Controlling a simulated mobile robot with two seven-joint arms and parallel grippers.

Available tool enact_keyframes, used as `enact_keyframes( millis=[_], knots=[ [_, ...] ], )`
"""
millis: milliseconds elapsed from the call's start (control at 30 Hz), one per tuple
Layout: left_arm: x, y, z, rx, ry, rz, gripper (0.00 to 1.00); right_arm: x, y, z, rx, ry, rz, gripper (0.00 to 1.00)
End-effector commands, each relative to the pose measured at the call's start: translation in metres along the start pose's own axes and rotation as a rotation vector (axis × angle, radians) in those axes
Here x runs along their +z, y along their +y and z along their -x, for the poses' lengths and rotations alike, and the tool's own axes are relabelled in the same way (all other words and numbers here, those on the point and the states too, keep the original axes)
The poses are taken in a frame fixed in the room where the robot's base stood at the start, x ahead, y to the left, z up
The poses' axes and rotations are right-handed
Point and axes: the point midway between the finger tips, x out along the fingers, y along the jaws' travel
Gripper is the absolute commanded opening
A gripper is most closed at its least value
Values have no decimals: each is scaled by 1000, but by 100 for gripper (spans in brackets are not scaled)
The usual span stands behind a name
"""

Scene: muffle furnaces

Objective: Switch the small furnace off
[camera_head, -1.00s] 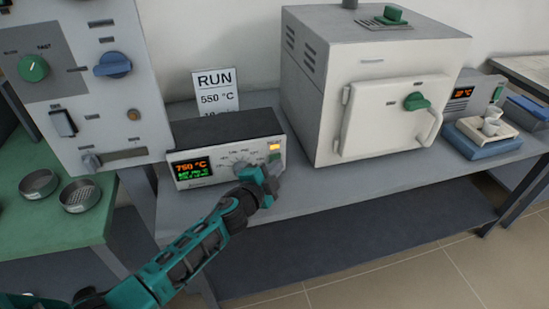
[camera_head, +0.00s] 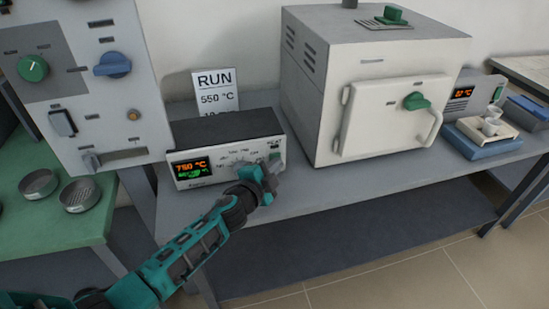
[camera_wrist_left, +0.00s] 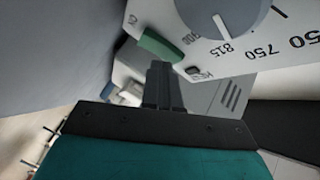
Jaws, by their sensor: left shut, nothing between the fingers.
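The small furnace (camera_head: 385,75) is a white box with a closed door and a green door knob (camera_head: 416,101). To its left stands a control box (camera_head: 225,140) with a display (camera_head: 190,167) reading 750 °C in orange, a dial and a green switch (camera_head: 275,155). In the left wrist view the dial (camera_wrist_left: 220,15) and the green switch (camera_wrist_left: 160,47) show upside down. My left gripper (camera_head: 270,183) is shut and empty, just in front of the box's lower right corner. Its fingertips (camera_wrist_left: 163,72) are close to the switch; contact cannot be told. My right gripper is out of view.
A RUN 550 °C sign (camera_head: 215,90) stands behind the control box. A tall panel (camera_head: 85,90) with knobs rises at left. A small balance-like device (camera_head: 485,130) sits right of the furnace. The grey bench front (camera_head: 350,195) is clear.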

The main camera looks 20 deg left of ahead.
Motion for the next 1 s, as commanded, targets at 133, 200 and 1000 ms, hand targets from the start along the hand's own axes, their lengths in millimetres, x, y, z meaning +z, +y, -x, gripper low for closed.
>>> enact_keyframes(
  millis=[133,200,1000],
  knots=[
    [0,0,0,0,0,0,0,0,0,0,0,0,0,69],
    [-1,1,1,1,0,1,0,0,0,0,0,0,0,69],
    [-16,17,21,2,1,4,0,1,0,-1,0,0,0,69]
  ],
)
